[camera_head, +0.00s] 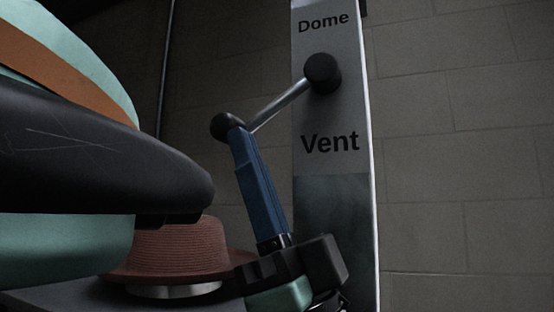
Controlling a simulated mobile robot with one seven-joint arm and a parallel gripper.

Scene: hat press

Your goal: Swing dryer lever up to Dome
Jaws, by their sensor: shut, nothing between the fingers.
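The dryer lever (278,106) is a thin metal rod. It runs from a black round hub (322,73) on a grey upright panel down and left to a black ball knob (226,127). The knob is a little above the height of the "Vent" label (330,142) and well below the "Dome" label (323,22). My gripper (238,136) points upward with its blue fingers together and nothing between them. Its tips overlap the lower right side of the knob in the picture; I cannot tell whether they touch it. The rod passes just right of the tips.
A large black body with teal and orange parts fills the left side, partly in front of the hat. A block wall (465,150) stands behind. The space right of the panel looks clear.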

